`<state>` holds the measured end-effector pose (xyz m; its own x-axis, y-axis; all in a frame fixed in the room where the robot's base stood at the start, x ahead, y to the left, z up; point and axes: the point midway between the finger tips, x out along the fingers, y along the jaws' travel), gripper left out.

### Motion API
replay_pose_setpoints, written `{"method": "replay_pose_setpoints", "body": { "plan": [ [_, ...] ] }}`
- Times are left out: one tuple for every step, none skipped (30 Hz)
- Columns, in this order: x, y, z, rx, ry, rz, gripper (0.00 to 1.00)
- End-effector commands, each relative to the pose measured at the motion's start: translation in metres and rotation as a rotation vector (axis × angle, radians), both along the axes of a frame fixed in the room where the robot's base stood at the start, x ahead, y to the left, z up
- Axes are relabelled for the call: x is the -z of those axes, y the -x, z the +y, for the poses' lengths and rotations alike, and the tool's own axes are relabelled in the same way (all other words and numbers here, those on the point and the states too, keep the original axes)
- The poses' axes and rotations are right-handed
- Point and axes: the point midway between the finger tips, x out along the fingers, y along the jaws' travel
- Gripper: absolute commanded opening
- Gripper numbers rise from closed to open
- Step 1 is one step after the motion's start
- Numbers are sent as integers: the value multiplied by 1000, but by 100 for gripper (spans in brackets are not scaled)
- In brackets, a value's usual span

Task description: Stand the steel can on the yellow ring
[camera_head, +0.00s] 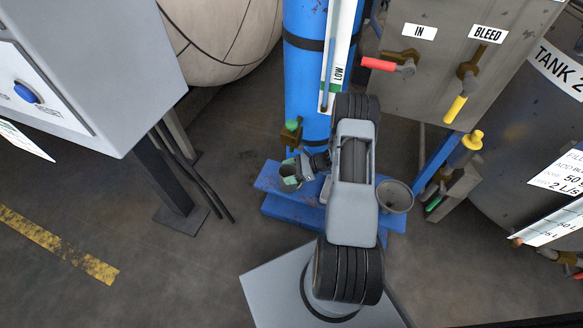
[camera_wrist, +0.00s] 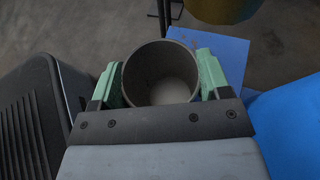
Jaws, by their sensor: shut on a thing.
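The steel can (camera_wrist: 160,82) is a round, open-topped grey cup, seen from above in the wrist view with its mouth up. My gripper (camera_wrist: 160,85) is shut on it, with a green finger on each side of the wall. In the head view the can (camera_head: 289,180) is small and partly covered by my gripper (camera_head: 298,171), beside the blue column and over or near the left end of a blue base. I cannot tell whether its bottom touches anything. I cannot make out the yellow ring in either view.
A brass valve with a green top (camera_head: 291,130) sits just behind the can. The blue column (camera_head: 306,85) stands close on the right. A grey funnel-like cup (camera_head: 395,196) is right of my arm. A grey cabinet (camera_head: 100,70) is at left. The floor at front left is clear.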

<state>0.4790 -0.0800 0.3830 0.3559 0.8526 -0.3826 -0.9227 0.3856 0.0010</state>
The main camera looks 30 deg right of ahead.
Motion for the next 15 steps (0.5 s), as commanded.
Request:
{"method": "replay_pose_setpoints", "body": {
  "plan": [
    [3,-6,-6,1,2,-5,30],
    [3,-10,-9,1,2,-4,30],
    [3,-14,-14,1,2,-4,30],
    [3,-17,-16,0,1,-5,30],
    [3,-19,-19,-1,2,-4,30],
    [2,-22,-22,1,1,-3,30],
    [4,-22,-22,1,1,-1,30],
    [5,-21,-21,1,1,-1,30],
    [4,-21,-21,1,1,-1,30],
    [4,-21,-21,1,1,-1,30],
    [3,-21,-21,1,1,-1,30],
    [3,-21,-21,1,1,-1,30],
    [2,-21,-21,1,1,-1,30],
    [2,-21,-21,1,1,-1,30],
    [2,-21,-21,1,1,-1,30]
  ]
}}
